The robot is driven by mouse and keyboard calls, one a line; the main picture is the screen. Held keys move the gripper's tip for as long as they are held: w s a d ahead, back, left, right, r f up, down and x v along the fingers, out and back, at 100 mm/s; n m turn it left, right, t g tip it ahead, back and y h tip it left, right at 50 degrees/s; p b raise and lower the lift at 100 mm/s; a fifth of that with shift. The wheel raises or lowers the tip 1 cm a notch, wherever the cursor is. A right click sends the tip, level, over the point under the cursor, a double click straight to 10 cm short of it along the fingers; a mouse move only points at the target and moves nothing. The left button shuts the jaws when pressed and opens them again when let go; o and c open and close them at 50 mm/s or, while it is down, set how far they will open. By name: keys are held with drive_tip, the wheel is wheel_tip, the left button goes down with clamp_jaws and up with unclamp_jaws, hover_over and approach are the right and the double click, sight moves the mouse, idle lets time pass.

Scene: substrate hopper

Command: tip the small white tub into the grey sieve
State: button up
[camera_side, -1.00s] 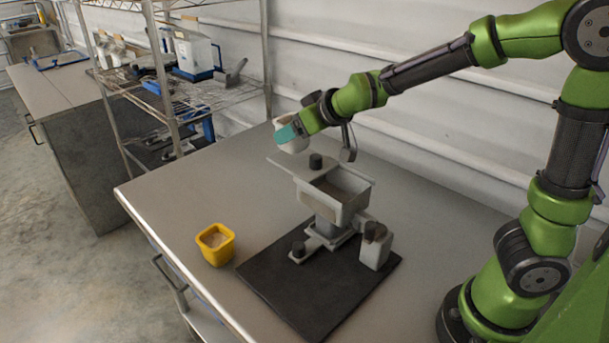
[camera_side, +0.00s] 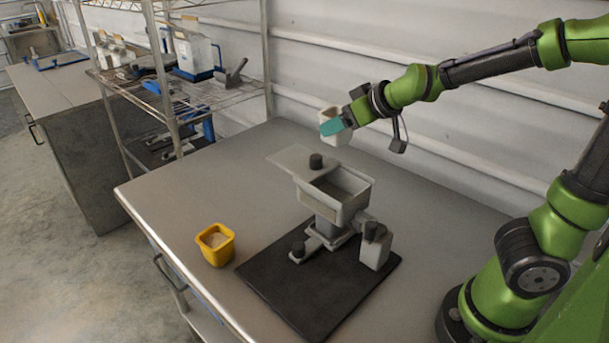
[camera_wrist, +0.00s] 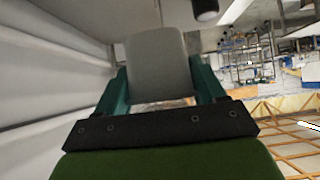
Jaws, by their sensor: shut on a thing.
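The small white tub (camera_side: 331,126) is held in the air by my gripper (camera_side: 338,124), behind and above the grey sieve in the side view. In the wrist view the tub (camera_wrist: 160,65) sits between the two teal fingers of my gripper (camera_wrist: 160,85), which are shut on it. The tub looks roughly upright; its contents are hidden. The tub is apart from the sieve.
A yellow tub (camera_side: 215,246) with pale material inside stands on the grey table (camera_side: 190,200), left of the black mat (camera_side: 310,305). A pale block with a dark top (camera_side: 374,248) stands on the mat beside the sieve. A wire shelf (camera_side: 215,95) stands behind left. The corrugated wall is close behind.

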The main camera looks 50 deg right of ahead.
drive_tip(key=shift+s+a+r, duration=0.1)
drive_tip(key=shift+a+r, duration=0.25)
drive_tip(key=shift+a, duration=0.05)
drive_tip(key=s+a+f+m+y, duration=0.2)
drive_tip(key=a+m, duration=0.1)
drive_tip(key=m, duration=0.9)
drive_tip(key=s+a+f+m+y, duration=0.2)
drive_tip(key=a+m, duration=0.1)
drive_tip(key=m, duration=1)
drive_tip(key=shift+s+a+f+y, duration=0.25)
drive_tip(key=shift+s+a+y, duration=0.05)
drive_tip(key=shift+s+a, duration=0.05)
